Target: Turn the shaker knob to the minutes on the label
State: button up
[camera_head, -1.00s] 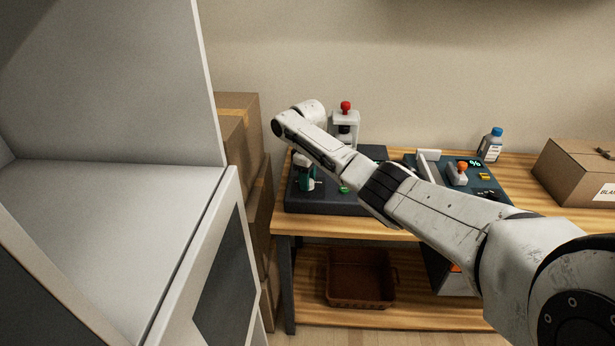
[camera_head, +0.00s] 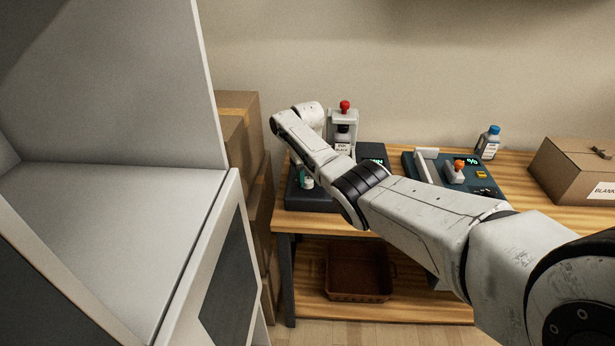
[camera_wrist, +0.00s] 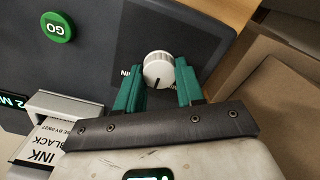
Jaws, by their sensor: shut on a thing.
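The shaker knob (camera_wrist: 157,66) is a round white dial with a dark pointer line, set on the dark top of the shaker (camera_wrist: 100,62). A display (camera_wrist: 12,102), cut by the frame edge, reads "2 M". A green GO button (camera_wrist: 57,27) is apart from my gripper.
A white clamp frame with a red knob (camera_head: 344,106) stands behind my arm. To the right are a blue-grey device with an orange knob (camera_head: 458,165), a blue-capped bottle (camera_head: 488,142) and a cardboard box (camera_head: 580,172). A brown basket (camera_head: 357,285) sits on the lower shelf.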

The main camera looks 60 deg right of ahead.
aim_at(308, 179)
dwell(0.5)
jog(key=o, duration=1)
jog(key=shift+o, duration=0.2)
jog(key=shift+r, duration=0.1)
notch_tip(308, 179, up, 11)
jog(key=shift+f, duration=0.25)
